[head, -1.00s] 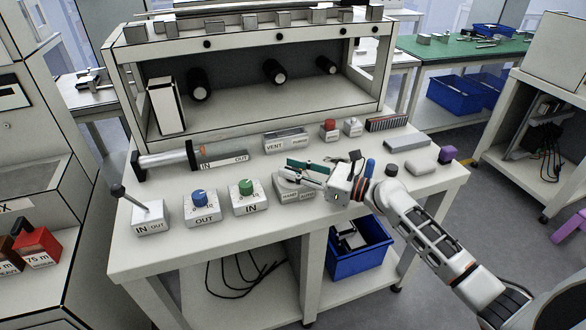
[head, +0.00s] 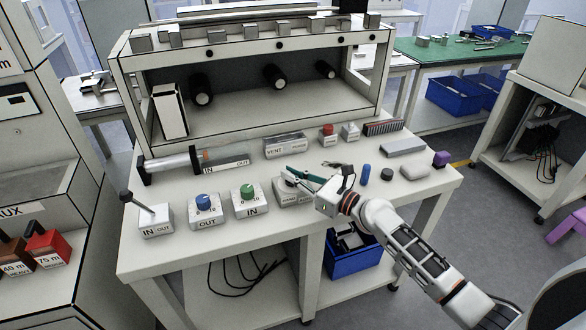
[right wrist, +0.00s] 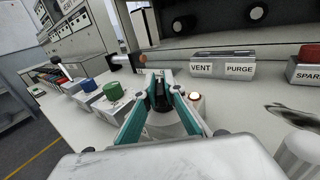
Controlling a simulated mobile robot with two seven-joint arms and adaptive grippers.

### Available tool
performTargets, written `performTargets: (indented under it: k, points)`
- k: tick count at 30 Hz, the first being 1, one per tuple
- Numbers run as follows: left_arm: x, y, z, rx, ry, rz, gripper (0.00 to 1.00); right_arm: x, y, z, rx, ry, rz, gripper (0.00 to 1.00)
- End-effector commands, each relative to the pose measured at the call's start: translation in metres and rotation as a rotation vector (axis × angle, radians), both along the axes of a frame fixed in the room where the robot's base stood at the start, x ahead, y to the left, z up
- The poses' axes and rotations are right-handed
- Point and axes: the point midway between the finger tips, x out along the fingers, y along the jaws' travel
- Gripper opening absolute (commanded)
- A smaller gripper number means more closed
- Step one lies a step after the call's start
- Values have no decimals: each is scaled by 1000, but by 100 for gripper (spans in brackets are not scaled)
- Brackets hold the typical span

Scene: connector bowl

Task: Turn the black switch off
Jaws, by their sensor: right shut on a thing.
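The black switch (right wrist: 160,92) is a dark upright knob on a low white box (right wrist: 165,118), seen in the right wrist view between my green-edged fingers. My right gripper (right wrist: 161,88) is shut on it, one finger on each side. In the head view my right gripper (head: 290,175) reaches in from the right over the white labelled box (head: 291,197) near the table's front edge. The fingers hide the switch there, and its setting cannot be read. My left gripper is not in view.
Left of the box stand a green knob (head: 247,190), a blue knob (head: 204,201) and a black-tipped lever (head: 140,205). Behind are a VENT/PURGE block (head: 285,146) and a red button (head: 328,131). A blue bottle-like piece (head: 366,174) stands to the right.

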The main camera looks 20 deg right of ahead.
Motion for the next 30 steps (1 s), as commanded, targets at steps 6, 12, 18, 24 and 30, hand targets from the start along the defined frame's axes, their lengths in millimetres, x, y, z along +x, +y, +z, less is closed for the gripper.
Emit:
performTargets:
  k: [6, 12, 18, 24, 30]
  points:
    - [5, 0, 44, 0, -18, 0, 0, -1, 2, 5, 3, 3, -184, 0]
    - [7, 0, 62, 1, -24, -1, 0, -1, 2, 3, 0, 2, -321, 0]
    - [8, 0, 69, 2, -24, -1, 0, -1, 1, 1, 4, 4, -440, 0]
    - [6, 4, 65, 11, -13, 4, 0, 0, 1, 0, 1, 2, -520, 0]
    - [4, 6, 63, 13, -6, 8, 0, 0, 0, 0, -1, 1, -564, 0]
